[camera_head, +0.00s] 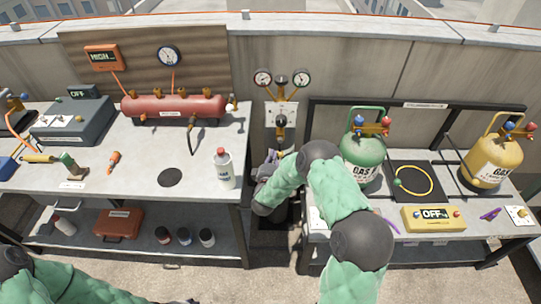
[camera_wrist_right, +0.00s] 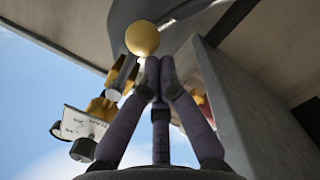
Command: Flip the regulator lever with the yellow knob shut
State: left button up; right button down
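The regulator (camera_head: 282,105), with two round gauges and a pale plate, is on the wall between the two benches. In the right wrist view, a round yellow knob (camera_wrist_right: 142,38) shows just beyond and left of my fingertips. Brass and grey parts (camera_wrist_right: 118,80) and a white label plate (camera_wrist_right: 82,124) lie left of it. My right gripper (camera_head: 274,162) is low in front of the regulator. In the wrist view its fingers (camera_wrist_right: 160,63) meet at the tips, with nothing visible between them. Contact with the knob cannot be told. A dark tip at the bottom edge may be my left gripper (camera_head: 182,301).
The left bench (camera_head: 120,190) holds a red tank (camera_head: 172,106) and a white bottle (camera_head: 223,168). The right bench holds a green cylinder (camera_head: 361,155), a yellow cylinder (camera_head: 486,163) and a yellow box reading OFF (camera_head: 433,218). A narrow gap separates the benches.

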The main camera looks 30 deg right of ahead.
aim_at(282, 154)
jog(key=shift+d, duration=0.1)
jog(key=shift+s+d+f+n, duration=0.15)
jog(key=shift+s+d+n, duration=0.15)
jog(key=shift+n, duration=0.45)
jog(key=shift+s+d+f+n, duration=0.2)
jog(key=shift+d+n, duration=0.2)
jog(key=shift+n, duration=0.35)
jog(key=n, duration=0.1)
jog(key=d+n, duration=0.1)
jog(key=shift+s+d+n+h+p, duration=0.2)
jog(key=shift+s+n+h+p, duration=0.1)
jog(key=shift+s, duration=0.1)
jog(key=s+d+r+n+t+p, duration=0.1)
jog(key=s+d+r+n, duration=0.1)
jog(key=d+r+n, duration=0.1)
jog(key=shift+s+d+r+n+p, duration=0.15)
jog(key=shift+s+d+n+p, duration=0.2)
jog(key=shift+d+n, duration=0.55)
jog(key=shift+a+r, duration=0.1)
jog(key=shift+a, duration=0.1)
